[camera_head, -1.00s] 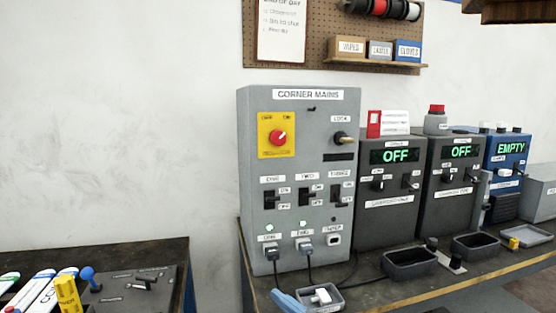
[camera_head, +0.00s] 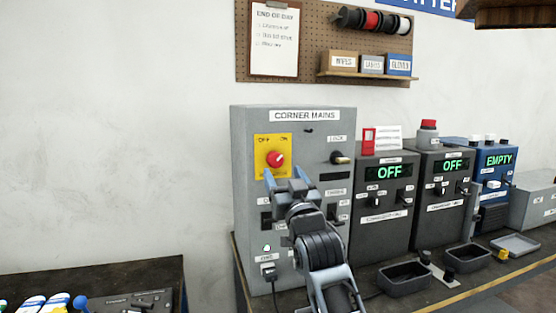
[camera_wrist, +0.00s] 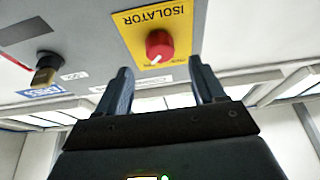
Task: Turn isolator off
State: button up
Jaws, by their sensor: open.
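The isolator is a red rotary knob (camera_head: 275,159) on a yellow plate (camera_head: 263,142) marked OFF and ON, on the grey CORNER MAINS box (camera_head: 240,200). In the wrist view the red knob (camera_wrist: 160,46) shows below the word ISOLATOR on the yellow plate (camera_wrist: 130,25), with a white mark on its lower edge. My gripper (camera_head: 287,174) is open and empty, just below the knob in the head view. In the wrist view its two blue fingers (camera_wrist: 162,80) stand apart, one either side of the knob's line, and do not touch it.
A brass key lock (camera_head: 341,158) sticks out of the box right of the knob. Two dark units reading OFF (camera_head: 388,171) (camera_head: 452,165) and a blue unit reading EMPTY (camera_head: 497,159) stand to the right. Trays (camera_head: 405,278) lie on the bench. My arm hides the lower switches.

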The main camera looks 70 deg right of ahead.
aim_at(276, 161)
jog(key=shift+p+x, duration=0.9)
jog(key=shift+x, duration=1.8)
jog(key=shift+c, duration=0.4)
jog(key=c, duration=1)
